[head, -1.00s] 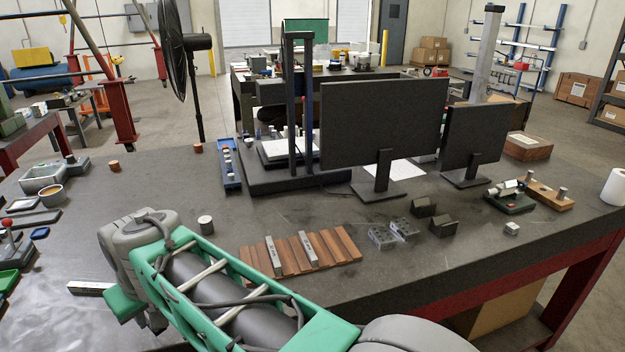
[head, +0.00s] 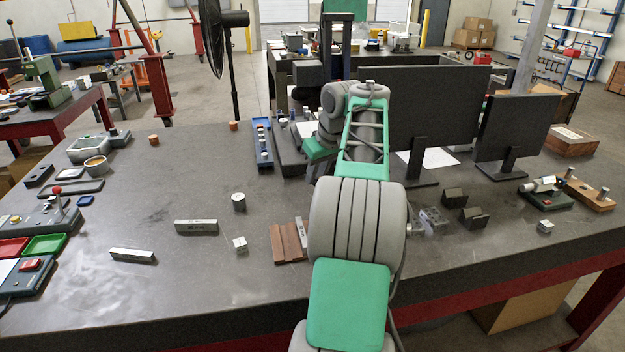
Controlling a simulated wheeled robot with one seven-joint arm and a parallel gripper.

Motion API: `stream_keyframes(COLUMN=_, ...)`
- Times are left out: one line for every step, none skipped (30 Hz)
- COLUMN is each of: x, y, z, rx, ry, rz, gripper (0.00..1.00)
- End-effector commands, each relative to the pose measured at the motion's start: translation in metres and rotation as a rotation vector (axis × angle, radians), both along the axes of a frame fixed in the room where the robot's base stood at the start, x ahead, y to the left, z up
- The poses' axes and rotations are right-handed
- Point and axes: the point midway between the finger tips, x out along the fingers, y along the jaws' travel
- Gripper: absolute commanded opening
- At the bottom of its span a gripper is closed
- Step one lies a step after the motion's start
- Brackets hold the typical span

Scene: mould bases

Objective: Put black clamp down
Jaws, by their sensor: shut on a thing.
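My arm rises through the middle of the head view, over the table. Its green and grey far links end in front of the dark upright stand, left of the large monitor. My gripper and its fingertips are hidden behind these links, so what they hold cannot be seen. I cannot make out a black clamp for certain. Two small dark notched blocks stand on the table right of my arm, a rear block (head: 453,196) and a front block (head: 474,218); neither is clearly a clamp.
The table (head: 130,200) has free room at left centre. Near it are a long steel bar (head: 196,226), a lower bar (head: 132,256), a cylinder (head: 239,202) and a small cube (head: 240,244). A brown ribbed board (head: 287,243) is partly behind my arm. Monitors (head: 512,127) stand right.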

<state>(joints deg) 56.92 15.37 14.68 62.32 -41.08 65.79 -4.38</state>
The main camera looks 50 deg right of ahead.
Motion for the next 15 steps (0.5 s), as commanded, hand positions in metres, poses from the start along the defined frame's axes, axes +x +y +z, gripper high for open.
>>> stream_keyframes(x=0.016, y=0.003, z=-0.008, rx=0.003, ry=0.001, rz=0.007, gripper=0.00)
stream_keyframes(x=0.025, y=0.005, z=-0.012, rx=0.002, ry=0.002, rz=0.006, gripper=0.00)
stream_keyframes(x=0.037, y=0.005, z=-0.016, rx=0.003, ry=0.001, rz=0.006, gripper=0.00)
stream_keyframes(x=0.045, y=0.006, z=-0.020, rx=0.003, ry=0.001, rz=0.006, gripper=0.00)
stream_keyframes(x=0.054, y=0.007, z=-0.024, rx=0.003, ry=0.002, rz=0.005, gripper=0.00)
stream_keyframes(x=0.065, y=0.007, z=-0.028, rx=0.003, ry=0.001, rz=0.004, gripper=0.00)
stream_keyframes(x=0.073, y=0.008, z=-0.033, rx=0.003, ry=0.002, rz=0.005, gripper=0.00)
stream_keyframes(x=0.077, y=0.008, z=-0.043, rx=0.004, ry=0.003, rz=0.002, gripper=0.00)
stream_keyframes(x=0.085, y=0.009, z=-0.053, rx=0.003, ry=0.002, rz=0.001, gripper=0.00)
stream_keyframes(x=0.090, y=0.009, z=-0.058, rx=0.003, ry=0.001, rz=0.002, gripper=0.00)
stream_keyframes(x=0.094, y=0.009, z=-0.063, rx=0.003, ry=0.002, rz=0.000, gripper=0.00)
stream_keyframes(x=0.100, y=0.009, z=-0.069, rx=0.002, ry=0.001, rz=0.000, gripper=0.00)
stream_keyframes(x=0.103, y=0.009, z=-0.072, rx=0.001, ry=0.000, rz=-0.001, gripper=0.00)
stream_keyframes(x=0.105, y=0.009, z=-0.075, rx=0.000, ry=0.000, rz=0.000, gripper=0.00)
stream_keyframes(x=0.108, y=0.009, z=-0.078, rx=0.000, ry=0.000, rz=0.000, gripper=0.00)
